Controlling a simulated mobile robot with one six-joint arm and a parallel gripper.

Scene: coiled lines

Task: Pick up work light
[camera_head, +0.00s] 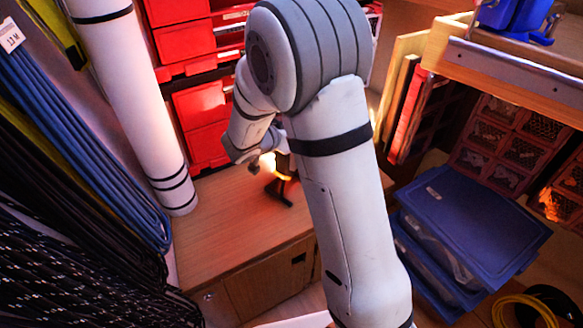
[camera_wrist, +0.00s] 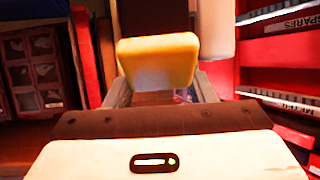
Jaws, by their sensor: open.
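The work light (camera_wrist: 157,62) shows in the wrist view as a glowing yellow-cream block with a dark part above it. It lies between the two grey fingers of my gripper (camera_wrist: 160,92), which are apart, one on each side. Whether either finger touches it I cannot tell. In the head view a dark, footed part of the work light (camera_head: 283,190) and its warm glow show on the wooden cabinet top, partly hidden behind my arm. My gripper there (camera_head: 256,160) is beside the light, mostly hidden by the arm.
The wooden cabinet top (camera_head: 225,225) has free room at its front. Red drawers (camera_head: 200,120) stand behind it. A white tube (camera_head: 130,95) and coiled lines (camera_head: 75,130) are at the left. Blue lidded boxes (camera_head: 475,215) and a wooden shelf (camera_head: 510,60) are at the right.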

